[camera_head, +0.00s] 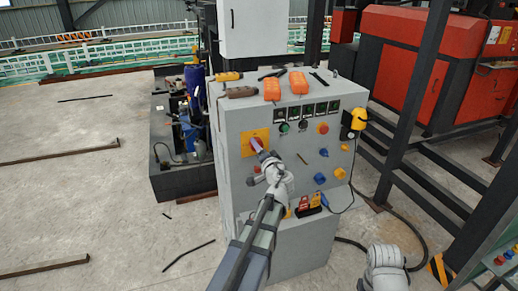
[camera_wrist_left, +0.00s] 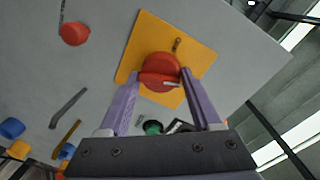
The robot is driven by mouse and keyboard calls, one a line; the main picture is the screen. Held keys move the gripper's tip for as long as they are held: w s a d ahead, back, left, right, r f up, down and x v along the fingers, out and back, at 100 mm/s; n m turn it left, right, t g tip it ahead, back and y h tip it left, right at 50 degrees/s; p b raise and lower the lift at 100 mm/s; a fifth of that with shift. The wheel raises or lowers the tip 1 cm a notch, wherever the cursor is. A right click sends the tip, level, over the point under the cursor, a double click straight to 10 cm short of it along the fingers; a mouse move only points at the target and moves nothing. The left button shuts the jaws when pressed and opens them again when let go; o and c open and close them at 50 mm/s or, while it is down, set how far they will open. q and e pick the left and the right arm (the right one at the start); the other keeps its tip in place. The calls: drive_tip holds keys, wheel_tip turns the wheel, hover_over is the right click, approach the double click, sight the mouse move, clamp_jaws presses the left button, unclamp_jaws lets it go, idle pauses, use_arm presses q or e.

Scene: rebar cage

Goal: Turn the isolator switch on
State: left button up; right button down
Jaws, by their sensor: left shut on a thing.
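The isolator switch is a round red knob with a raised grip bar (camera_wrist_left: 160,70) on a square yellow plate (camera_wrist_left: 193,40). The plate also shows on the upper left of the grey cabinet's front (camera_head: 247,149) in the head view, where my gripper hides most of the knob. My left gripper (camera_head: 257,145) reaches up to the plate from below. In the left wrist view its two purple fingers (camera_wrist_left: 160,80) are on either side of the knob and closed on it. A short pale mark sits at one end of the bar. My right gripper is not in view; only my arm shows at the lower right.
The cabinet (camera_head: 238,185) carries other controls: a red button (camera_head: 323,128), blue knobs (camera_head: 319,178) and a yellow knob (camera_head: 340,173). Orange cases (camera_head: 299,82) and tools lie on its top. Black steel posts (camera_head: 415,95) stand at right. Floor at left is mostly clear.

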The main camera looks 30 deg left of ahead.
use_arm(q)
drive_tip(key=shift+w+m+g, duration=0.1)
drive_tip(key=shift+m+g, duration=0.2)
drive_tip(key=shift+m, duration=1.7)
drive_tip(key=o, duration=1.3)
drive_tip(key=shift+o, duration=0.2)
drive_tip(key=v, duration=0.8)
drive_tip(key=shift+p, duration=0.35)
drive_tip(key=shift+f, duration=0.1)
drive_tip(key=s+d+f+n+g+h, duration=0.25)
drive_tip(key=s+d+f, duration=0.25)
drive_tip(key=d+f, duration=0.3)
drive_tip(key=s+d+f+n+g+h, duration=0.1)
drive_tip(key=s+d+f+g+h, duration=0.3)
drive_tip(key=s+d+f, duration=0.35)
drive_tip(key=s+d+f+g+h, duration=0.2)
drive_tip(key=s+d, duration=0.2)
drive_tip(key=d, duration=0.3)
drive_tip(key=s+d+f+m+g+h, duration=0.1)
drive_tip(key=s+d+f+g+h, duration=0.1)
drive_tip(key=s+d, duration=0.3)
drive_tip(key=d+h, duration=0.1)
drive_tip(key=d, duration=0.2)
drive_tip(key=shift+s+f+g, duration=0.25)
drive_tip(key=shift+g, duration=0.1)
